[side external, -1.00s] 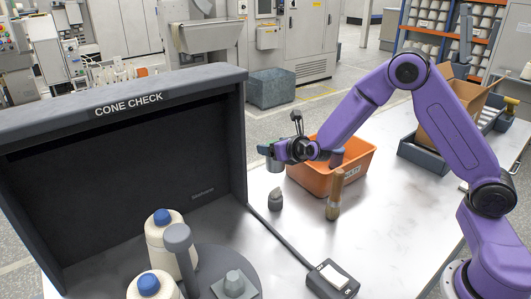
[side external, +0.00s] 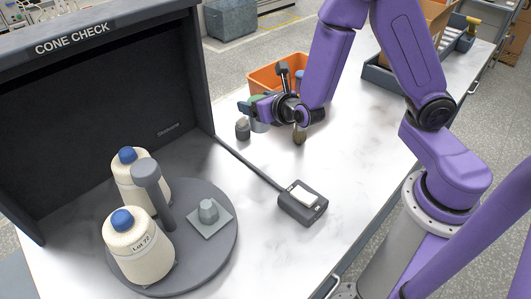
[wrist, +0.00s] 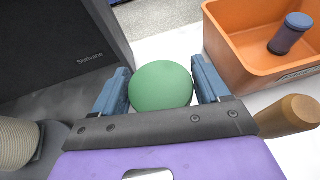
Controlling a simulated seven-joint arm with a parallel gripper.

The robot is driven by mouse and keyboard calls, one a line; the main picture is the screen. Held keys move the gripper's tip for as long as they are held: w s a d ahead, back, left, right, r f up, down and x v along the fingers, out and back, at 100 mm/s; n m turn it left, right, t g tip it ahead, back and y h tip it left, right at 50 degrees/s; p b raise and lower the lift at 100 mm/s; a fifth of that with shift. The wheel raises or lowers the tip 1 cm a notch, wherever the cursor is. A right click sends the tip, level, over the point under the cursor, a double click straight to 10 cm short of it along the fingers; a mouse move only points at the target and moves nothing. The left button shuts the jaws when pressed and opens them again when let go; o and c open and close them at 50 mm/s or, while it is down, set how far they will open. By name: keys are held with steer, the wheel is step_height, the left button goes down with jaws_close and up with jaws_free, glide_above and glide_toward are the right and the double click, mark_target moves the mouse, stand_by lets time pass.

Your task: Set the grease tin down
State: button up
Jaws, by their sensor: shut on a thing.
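The grease tin is a short round tin with a green top (wrist: 161,88). In the wrist view my gripper (wrist: 161,90) has a blue finger on each side of it, shut on it.
An orange bin (side external: 266,78) stands behind; in the wrist view it (wrist: 230,65) holds a dark spool (wrist: 291,35). A wooden handle (wrist: 288,115) stands to the right. The dark cone check booth (side external: 100,110), turntable (side external: 215,265) with cones, and switch box (side external: 303,203) are nearby.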

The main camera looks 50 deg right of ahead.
steer(key=s, duration=0.2)
steer(key=s+a, duration=0.1)
steer(key=shift+s+a+f+m+h, duration=0.1)
steer(key=shift+s+f+m+h, duration=0.2)
steer(key=shift+s+f, duration=0.05)
steer(key=shift+f, duration=3.95)
steer(key=shift+f, duration=0.15)
steer(key=o, duration=1.2)
